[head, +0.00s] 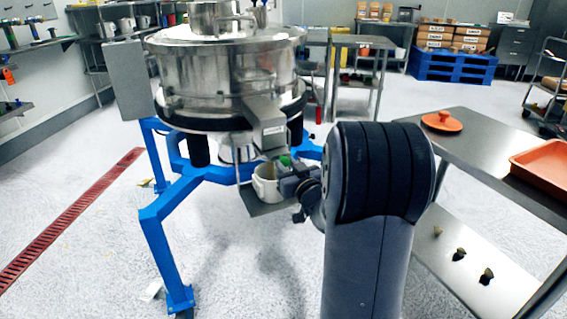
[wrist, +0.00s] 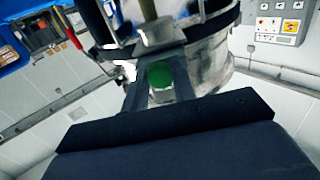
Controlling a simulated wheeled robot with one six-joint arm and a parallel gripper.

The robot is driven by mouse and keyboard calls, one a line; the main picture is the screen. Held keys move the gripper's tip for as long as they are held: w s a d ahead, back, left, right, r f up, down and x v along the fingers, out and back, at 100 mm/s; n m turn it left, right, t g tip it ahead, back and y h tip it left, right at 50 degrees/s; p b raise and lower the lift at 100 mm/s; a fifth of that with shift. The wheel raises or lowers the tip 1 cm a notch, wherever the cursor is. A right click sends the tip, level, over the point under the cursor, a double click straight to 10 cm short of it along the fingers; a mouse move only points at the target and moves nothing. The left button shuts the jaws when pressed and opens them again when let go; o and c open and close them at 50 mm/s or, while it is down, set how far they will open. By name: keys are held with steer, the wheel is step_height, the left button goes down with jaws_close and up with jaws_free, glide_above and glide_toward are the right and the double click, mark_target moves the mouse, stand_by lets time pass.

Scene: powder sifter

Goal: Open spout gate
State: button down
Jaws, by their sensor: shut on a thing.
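The steel sifter (head: 215,80) stands on a blue frame, with a boxy discharge spout (head: 265,122) pointing toward me. A small green knob (head: 285,160) shows just below the spout's end; I take it as the gate's handle. My gripper (head: 289,176) is at this knob, shut on it. In the wrist view the green knob (wrist: 160,75) sits between the dark fingers of my gripper (wrist: 158,84). The gate plate itself is hidden or too small to make out. A white container (head: 266,184) stands below the spout, partly behind my gripper.
The container rests on a small shelf (head: 262,209) of the blue frame (head: 162,215). At right is a steel table (head: 470,150) with an orange lid (head: 441,121) and an orange tray (head: 545,165). A control panel (wrist: 281,24) shows in the wrist view.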

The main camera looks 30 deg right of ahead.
steer(key=shift+s, duration=1.25)
steer(key=c, duration=1.1)
jaws_free()
steer(key=shift+c, duration=0.2)
steer(key=s+p, duration=0.1)
steer(key=s, duration=0.9)
steer(key=shift+s+a, duration=0.25)
steer(key=shift+s, duration=0.15)
steer(key=shift+w, duration=0.1)
steer(key=w, duration=0.8)
steer(key=w+b, duration=0.1)
steer(key=w, duration=0.2)
steer(key=shift+w+d, duration=0.25)
steer(key=shift+w, duration=0.15)
